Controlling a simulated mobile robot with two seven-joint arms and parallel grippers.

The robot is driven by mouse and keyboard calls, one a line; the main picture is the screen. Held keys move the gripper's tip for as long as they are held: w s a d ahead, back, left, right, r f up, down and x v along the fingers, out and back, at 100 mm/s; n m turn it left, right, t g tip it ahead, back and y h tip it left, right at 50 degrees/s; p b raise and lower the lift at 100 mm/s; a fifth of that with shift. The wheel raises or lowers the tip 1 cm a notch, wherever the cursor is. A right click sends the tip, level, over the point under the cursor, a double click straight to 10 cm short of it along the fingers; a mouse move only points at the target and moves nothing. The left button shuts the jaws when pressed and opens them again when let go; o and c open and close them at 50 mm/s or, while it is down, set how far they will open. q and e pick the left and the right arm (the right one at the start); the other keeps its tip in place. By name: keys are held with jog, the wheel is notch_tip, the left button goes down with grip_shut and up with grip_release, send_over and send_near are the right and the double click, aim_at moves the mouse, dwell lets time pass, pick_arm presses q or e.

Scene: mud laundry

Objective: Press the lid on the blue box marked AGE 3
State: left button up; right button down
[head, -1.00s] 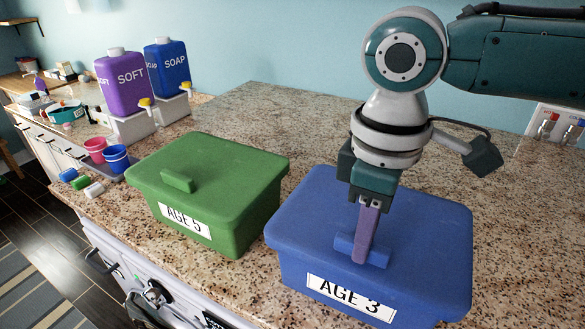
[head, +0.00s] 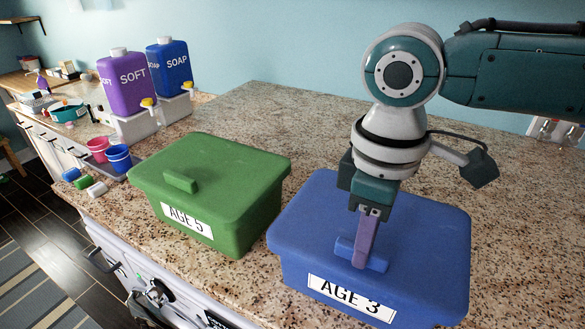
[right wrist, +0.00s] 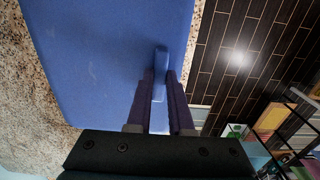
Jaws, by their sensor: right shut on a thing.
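The blue box (head: 310,279) marked AGE 3 stands on the granite counter at the lower right of the head view. Its blue lid (head: 420,225) lies on top of it and looks level; I cannot tell whether it is fully seated. My right gripper (head: 362,262) is over the lid, shut on the lid's raised handle (head: 376,261). In the right wrist view the handle (right wrist: 160,75) sits between the two purple fingers, with the flat lid (right wrist: 100,50) around it. My left gripper is not in view.
A green lidded box (head: 222,185) marked AGE 5 stands just left of the blue box. Purple SOFT (head: 127,85) and blue SOAP (head: 168,68) dispensers, cups (head: 118,158) and small coloured blocks (head: 84,182) are farther left. The counter behind the boxes is clear.

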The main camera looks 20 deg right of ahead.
jog(key=shift+c, duration=1.3)
grip_release()
jog(key=shift+r+p, duration=0.45)
jog(key=shift+p, duration=0.05)
notch_tip(320, 180, up, 7)
jog(key=p, duration=0.8)
jog(key=shift+r, duration=0.1)
